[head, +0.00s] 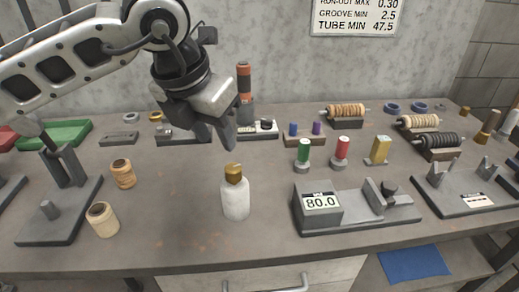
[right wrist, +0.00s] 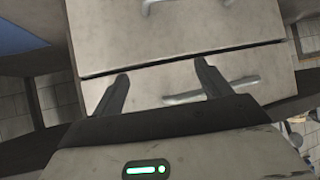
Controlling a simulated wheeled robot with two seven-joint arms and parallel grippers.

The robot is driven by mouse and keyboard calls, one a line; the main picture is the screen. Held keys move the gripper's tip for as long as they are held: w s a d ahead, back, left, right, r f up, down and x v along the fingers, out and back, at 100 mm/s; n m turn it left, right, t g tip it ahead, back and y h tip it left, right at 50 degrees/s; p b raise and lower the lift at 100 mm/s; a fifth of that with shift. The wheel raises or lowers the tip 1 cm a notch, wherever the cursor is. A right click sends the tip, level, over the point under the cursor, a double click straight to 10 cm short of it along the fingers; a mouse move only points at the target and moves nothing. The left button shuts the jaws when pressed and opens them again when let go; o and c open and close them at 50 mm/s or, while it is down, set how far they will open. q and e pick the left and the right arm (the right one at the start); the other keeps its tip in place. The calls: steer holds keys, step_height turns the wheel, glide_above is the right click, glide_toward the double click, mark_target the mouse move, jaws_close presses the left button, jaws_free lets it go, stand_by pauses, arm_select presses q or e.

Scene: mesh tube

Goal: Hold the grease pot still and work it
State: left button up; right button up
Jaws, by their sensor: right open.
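A white pot with a brass-coloured cap (head: 235,199), which I take to be the grease pot, stands upright near the front middle of the bench (head: 160,225). My left gripper (head: 228,140) points down just above and behind the pot's cap, apart from it. The view does not show clearly whether its fingers are spread. My right gripper (right wrist: 162,70) is open and empty in the right wrist view, in front of grey drawers with handles (right wrist: 170,50). It is not seen in the head view.
A gauge reading 80.0 (head: 320,202) stands right of the pot. Green, red and yellow pieces (head: 304,152) stand behind the gauge. Bare bench surrounds the pot.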

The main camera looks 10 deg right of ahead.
mark_target(233, 192)
steer(key=w+a+r+m+g+y, duration=0.2)
steer(key=a+r+m+g+y, duration=0.55)
steer(key=r+m, duration=0.6)
steer(key=w+d+r+m+t, duration=0.1)
steer(key=w+r+m, duration=0.2)
steer(key=r+m, duration=0.1)
steer(key=w+d+r+m+t+y, duration=0.1)
steer(key=w+d+r+m, duration=0.1)
steer(key=w+r+m, duration=0.1)
steer(key=w+d+r+m+t, duration=0.1)
steer(key=w+d+r+m, duration=0.1)
steer(key=w+r+m, duration=0.2)
steer(key=shift+w+d+r+m+t, duration=0.1)
steer(key=shift+w+r+m+t, duration=0.25)
steer(key=shift+m, duration=0.6)
steer(key=x, duration=1.6)
steer(key=shift+r, duration=0.15)
